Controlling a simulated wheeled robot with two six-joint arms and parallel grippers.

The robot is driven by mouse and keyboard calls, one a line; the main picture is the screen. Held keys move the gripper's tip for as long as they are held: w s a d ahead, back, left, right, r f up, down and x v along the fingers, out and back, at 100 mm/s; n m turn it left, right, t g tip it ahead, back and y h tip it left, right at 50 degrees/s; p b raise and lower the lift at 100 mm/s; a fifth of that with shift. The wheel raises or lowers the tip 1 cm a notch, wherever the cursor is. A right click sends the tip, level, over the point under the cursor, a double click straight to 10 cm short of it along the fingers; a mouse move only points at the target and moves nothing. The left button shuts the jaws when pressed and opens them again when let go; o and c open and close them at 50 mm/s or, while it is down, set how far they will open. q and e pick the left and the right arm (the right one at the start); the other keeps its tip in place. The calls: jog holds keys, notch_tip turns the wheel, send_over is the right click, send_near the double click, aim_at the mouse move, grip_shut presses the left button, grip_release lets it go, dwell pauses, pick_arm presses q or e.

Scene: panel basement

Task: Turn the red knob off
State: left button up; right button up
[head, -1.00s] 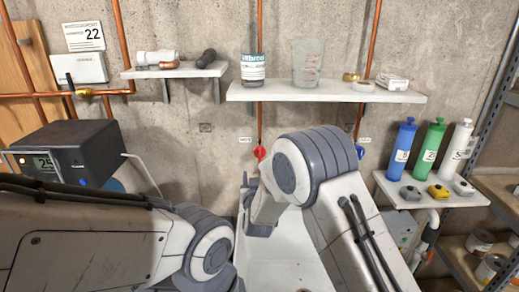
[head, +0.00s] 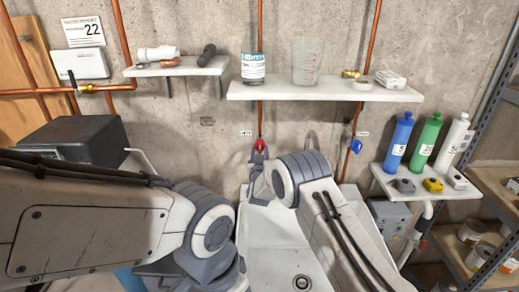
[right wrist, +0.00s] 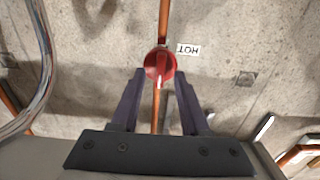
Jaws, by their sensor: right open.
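The red knob (head: 259,145) is on a vertical copper pipe on the concrete wall, below the middle shelf. In the right wrist view the round red knob (right wrist: 160,64) has a raised grip bar across its face, and the bar looks nearly in line with the pipe. My right gripper (head: 258,157) is open just in front of the knob. In the right wrist view its dark fingers stand to either side of the knob, with gaps showing. I cannot tell how far the tips reach along it. My left arm crosses the lower left, but its gripper is out of view.
A "HOT" label (right wrist: 188,49) is beside the red knob. A blue knob (head: 356,146) is on another pipe to the right. A white sink (head: 270,262) lies below my right arm.

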jog(key=shift+w, duration=0.25)
grip_shut()
